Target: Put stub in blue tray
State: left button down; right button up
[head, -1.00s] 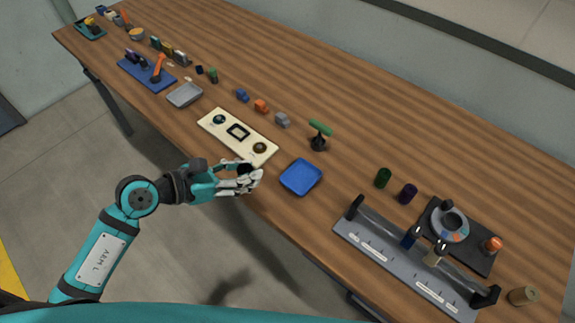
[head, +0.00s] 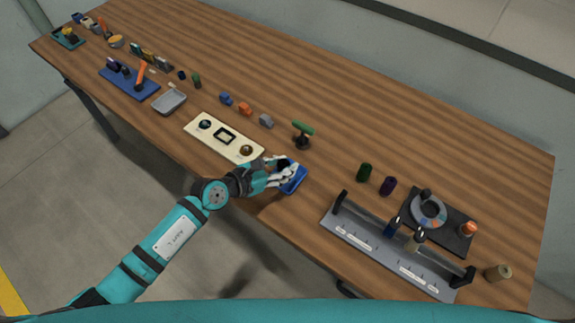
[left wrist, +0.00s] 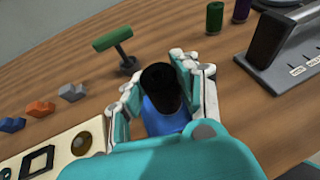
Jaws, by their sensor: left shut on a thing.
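The stub is a short black cylinder (left wrist: 160,90), held between the fingers of my left gripper (left wrist: 162,92). In the head view, my left gripper (head: 283,167) is over the blue tray (head: 296,182) and hides much of it. The stub shows there only as a small dark spot (head: 283,163) between the fingers. In the left wrist view, part of the blue tray (left wrist: 158,122) shows below the stub; I cannot tell whether the stub touches it. My right gripper is not in view.
A green-topped stand (head: 302,132) is just behind the tray. A cream board (head: 223,137) lies left of it. A grey rack (head: 385,255) stands at the right, with green (head: 363,172) and purple (head: 388,186) spools behind. The table behind these is mostly clear.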

pick_arm(q)
jog(key=shift+w+d, duration=0.35)
jog(key=shift+w, duration=0.4)
jog(key=f, duration=0.2)
jog(key=f+b, duration=0.1)
jog(key=shift+w+d, duration=0.25)
jog(key=shift+w, duration=0.05)
jog(key=shift+f, duration=0.3)
jog(key=shift+f, duration=0.1)
jog(key=shift+f, duration=0.15)
jog(key=c, duration=1)
grip_release()
